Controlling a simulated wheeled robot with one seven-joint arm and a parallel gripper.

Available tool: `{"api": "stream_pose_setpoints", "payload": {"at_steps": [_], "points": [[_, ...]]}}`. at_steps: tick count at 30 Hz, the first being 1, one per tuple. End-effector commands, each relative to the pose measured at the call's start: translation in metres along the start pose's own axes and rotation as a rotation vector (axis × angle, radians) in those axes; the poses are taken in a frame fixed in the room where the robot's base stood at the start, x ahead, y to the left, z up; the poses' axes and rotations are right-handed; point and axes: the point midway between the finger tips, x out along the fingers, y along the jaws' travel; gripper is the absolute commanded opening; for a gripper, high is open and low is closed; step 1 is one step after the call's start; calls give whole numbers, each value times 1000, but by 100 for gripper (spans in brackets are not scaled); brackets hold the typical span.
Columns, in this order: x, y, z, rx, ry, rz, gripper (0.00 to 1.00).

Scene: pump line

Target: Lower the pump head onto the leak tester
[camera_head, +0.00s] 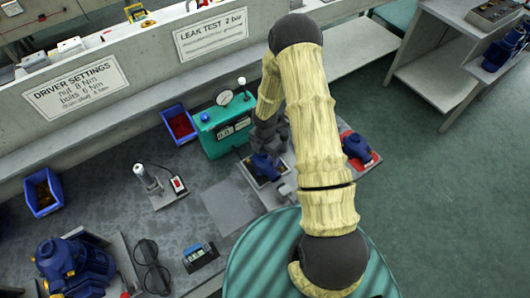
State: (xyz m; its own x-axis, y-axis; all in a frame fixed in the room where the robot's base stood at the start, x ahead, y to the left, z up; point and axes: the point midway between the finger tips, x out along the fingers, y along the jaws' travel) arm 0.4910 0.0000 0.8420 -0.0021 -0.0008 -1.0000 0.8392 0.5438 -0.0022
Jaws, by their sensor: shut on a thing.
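The leak tester is a teal box (218,145) with a round gauge on top, at the back of the bench. A light grey plate with a dark top (280,196) lies just in front and to the right of it. A blue pump head (264,168) is at this plate, below my gripper (266,146). My gripper is shut on the pump head, partly hidden behind my sleeved arm. I cannot tell whether the pump head touches the plate or hangs just above it.
Another blue pump part (356,147) sits on a red tray (372,162) right of my arm. A red-lined blue bin (179,125), another blue bin (42,192), a driver stand (150,180) and a large blue pump (75,265) stand leftward. A grey mat (230,207) is bare.

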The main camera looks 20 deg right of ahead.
Motion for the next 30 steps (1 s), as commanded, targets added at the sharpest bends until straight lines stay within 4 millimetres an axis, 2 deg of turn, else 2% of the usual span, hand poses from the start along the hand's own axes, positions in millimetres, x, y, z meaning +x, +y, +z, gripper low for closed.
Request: {"api": "stream_pose_setpoints", "payload": {"at_steps": [19,20,21,22,30], "points": [[11,0,0,0,-1,1,54],[10,0,0,0,-1,1,88],[10,0,0,0,-1,1,96],[10,0,0,0,-1,1,100],[11,0,0,0,0,-1,100]]}}
